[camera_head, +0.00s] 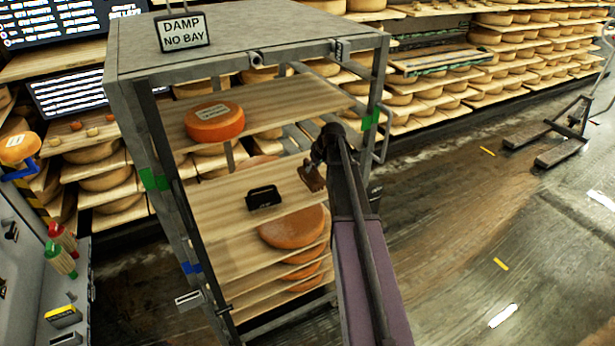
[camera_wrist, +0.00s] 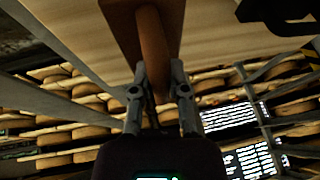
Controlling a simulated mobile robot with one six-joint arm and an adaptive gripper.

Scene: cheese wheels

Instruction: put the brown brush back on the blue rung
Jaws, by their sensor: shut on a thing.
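My gripper (camera_head: 322,160) is shut on the brown brush (camera_head: 312,179), at the right side of the grey rack. In the wrist view, the fingers (camera_wrist: 159,92) close on the brush's rounded brown handle (camera_wrist: 153,45), with its wider block at the top of the picture. The brush is in front of a wooden board of the rack; I cannot tell whether it touches it. Blue tape (camera_head: 191,267) marks the rack's left front post low down, below green tape (camera_head: 154,180). No blue mark shows on the right post, where my arm covers part of the view.
The rack (camera_head: 240,45) bears a "DAMP NO BAY" sign (camera_head: 183,33). An orange cheese wheel (camera_head: 214,123) lies on an upper board, a black handled block (camera_head: 264,198) on the middle board. More wheels (camera_head: 292,229) sit below. Floor (camera_head: 470,230) at right is open.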

